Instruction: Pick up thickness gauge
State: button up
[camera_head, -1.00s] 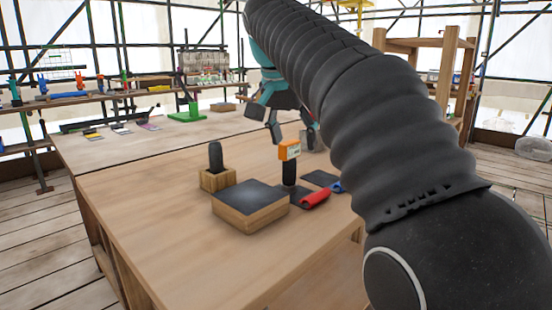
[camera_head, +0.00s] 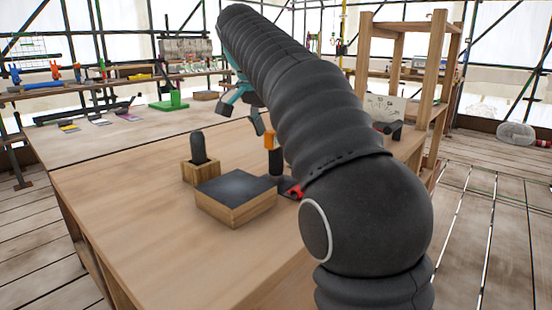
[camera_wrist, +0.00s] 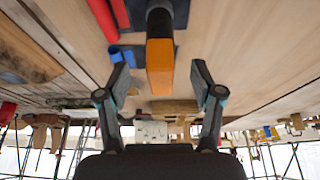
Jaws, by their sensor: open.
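The thickness gauge, seemingly the orange-headed tool with a black lower part (camera_head: 272,142), stands upright on the workbench behind the dark-topped block. In the wrist view its orange head (camera_wrist: 160,68) appears centred between the fingers. My gripper (camera_head: 242,112) is open and empty, above and to the left of the gauge in the head view. In the wrist view my gripper (camera_wrist: 160,74) has one finger on each side of the orange head, with gaps showing. I cannot tell how far the fingertips are from it. My arm hides part of the gauge's right side in the head view.
A wooden block with a dark top (camera_head: 236,190) and a wooden holder with a black upright piece (camera_head: 200,170) stand nearby. A red item (camera_head: 291,190) lies beside the gauge; a blue item (camera_wrist: 122,55) lies near it. The bench's front left is clear.

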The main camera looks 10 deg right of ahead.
aim_at(278, 152)
jog(key=shift+b+x, duration=0.65)
jog(key=shift+x, duration=2.6)
jog(key=shift+c, duration=0.2)
grip_shut()
